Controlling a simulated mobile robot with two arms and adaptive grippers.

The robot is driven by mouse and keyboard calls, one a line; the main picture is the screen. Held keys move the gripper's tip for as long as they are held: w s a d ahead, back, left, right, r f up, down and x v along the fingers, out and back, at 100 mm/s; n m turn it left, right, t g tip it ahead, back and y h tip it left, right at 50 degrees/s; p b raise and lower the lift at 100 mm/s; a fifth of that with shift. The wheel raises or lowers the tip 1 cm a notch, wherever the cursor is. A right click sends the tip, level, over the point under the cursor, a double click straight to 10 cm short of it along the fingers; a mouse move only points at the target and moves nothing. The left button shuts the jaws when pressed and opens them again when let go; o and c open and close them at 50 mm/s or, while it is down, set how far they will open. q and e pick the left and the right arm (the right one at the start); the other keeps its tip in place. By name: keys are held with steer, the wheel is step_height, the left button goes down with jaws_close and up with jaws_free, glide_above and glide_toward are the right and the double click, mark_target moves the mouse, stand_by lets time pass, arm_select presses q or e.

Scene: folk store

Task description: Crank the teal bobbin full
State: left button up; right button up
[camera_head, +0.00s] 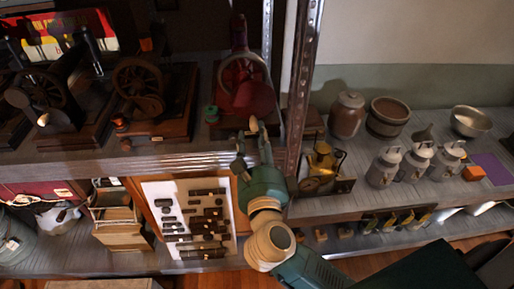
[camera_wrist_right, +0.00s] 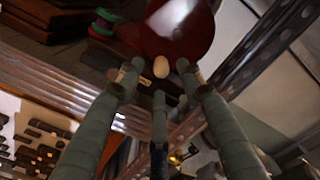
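A small teal bobbin (camera_head: 212,113) stands on the upper shelf, left of a red hand-cranked machine (camera_head: 253,97) with a large wheel. In the right wrist view the bobbin (camera_wrist_right: 103,22) shows teal and red at top left, and the machine's rounded red body (camera_wrist_right: 180,25) is at the top. My right gripper (camera_head: 252,142) is at the shelf's front edge, below the machine. In the wrist view its fingers (camera_wrist_right: 160,80) are spread, with a pale knob (camera_wrist_right: 161,67) between the tips, apart from them in the picture. My left gripper is not in view.
A metal upright post (camera_head: 300,90) stands right of the machine. Old sewing machines (camera_head: 140,85) fill the shelf to the left. Jars and milk cans (camera_head: 384,168) stand on the right shelf. A white board of dark parts (camera_head: 157,200) leans below.

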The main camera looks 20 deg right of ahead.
mark_target(254, 130)
steer(key=b+x, duration=0.1)
steer(key=x, duration=0.3)
steer(key=shift+w+d, duration=0.1)
steer(key=shift+d, duration=0.05)
steer(key=shift+w, duration=0.2)
steer(key=shift+r+p, duration=0.1)
steer(key=shift+p, duration=0.4)
steer(key=c, duration=0.7)
steer(key=shift+c, duration=1)
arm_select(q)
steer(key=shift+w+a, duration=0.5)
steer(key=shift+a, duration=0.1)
